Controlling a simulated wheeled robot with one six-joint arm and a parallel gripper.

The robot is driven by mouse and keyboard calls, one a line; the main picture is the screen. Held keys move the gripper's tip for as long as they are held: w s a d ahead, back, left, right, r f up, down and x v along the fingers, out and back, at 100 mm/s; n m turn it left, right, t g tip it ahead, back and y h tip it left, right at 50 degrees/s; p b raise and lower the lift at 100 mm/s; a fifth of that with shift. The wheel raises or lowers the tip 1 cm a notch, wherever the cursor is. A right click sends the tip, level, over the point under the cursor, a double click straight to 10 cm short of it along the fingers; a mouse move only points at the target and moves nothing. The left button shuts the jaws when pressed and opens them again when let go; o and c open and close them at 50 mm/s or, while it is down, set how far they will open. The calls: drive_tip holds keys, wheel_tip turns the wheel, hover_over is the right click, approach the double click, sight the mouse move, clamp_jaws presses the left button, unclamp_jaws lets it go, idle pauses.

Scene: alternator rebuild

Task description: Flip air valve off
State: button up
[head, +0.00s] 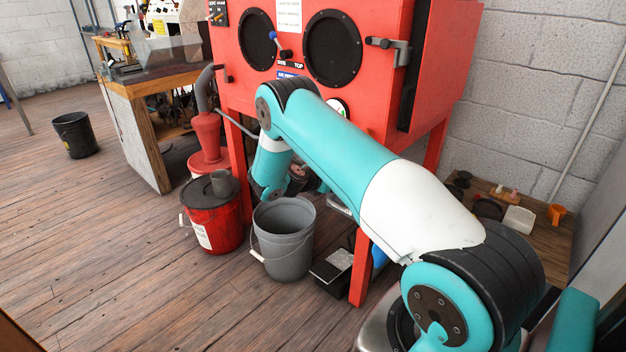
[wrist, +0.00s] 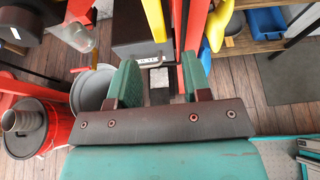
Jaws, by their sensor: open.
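The red blasting cabinet (head: 392,105) stands in the head view. I cannot tell for sure which part is the air valve. In the wrist view my gripper (wrist: 160,85) is open and empty, its green fingers apart. In the head view my arm hides the gripper.
A grey bucket (head: 283,240), a red lidded bucket (head: 212,225) and a foot pedal (head: 335,268) stand on the floor by the cabinet. A wooden workbench (head: 145,125) is at the left. A low shelf (head: 545,225) holds small parts at the right. The wooden floor at front left is clear.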

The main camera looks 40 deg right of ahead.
drive_tip(key=v, duration=1)
drive_tip(key=shift+a, duration=0.3)
drive_tip(key=shift+r, duration=0.1)
drive_tip(key=s+a+r+m+t+y+p, duration=0.1)
drive_tip(key=s+a+r+m+y+p, duration=0.25)
drive_tip(key=a+r, duration=0.55)
drive_tip(key=s+a+r+m+y+p, duration=0.1)
drive_tip(key=s+a+r+m+y, duration=0.2)
drive_tip(key=a+r+m+y, duration=0.55)
drive_tip(key=s+a+r+y+p, duration=0.1)
drive_tip(key=s+a+r+y, duration=0.1)
drive_tip(key=s+a, duration=0.4)
drive_tip(key=s+a+r+g+y+p, duration=0.1)
drive_tip(key=s+a+r, duration=0.4)
drive_tip(key=s, duration=0.3)
drive_tip(key=s+a+r+g+y+p, duration=0.1)
drive_tip(key=s+a+r+y, duration=0.1)
drive_tip(key=s+a, duration=0.4)
drive_tip(key=shift+s+a+r+y+p, duration=0.3)
drive_tip(key=shift+s+a+r, duration=0.05)
drive_tip(key=shift+s+r, duration=0.6)
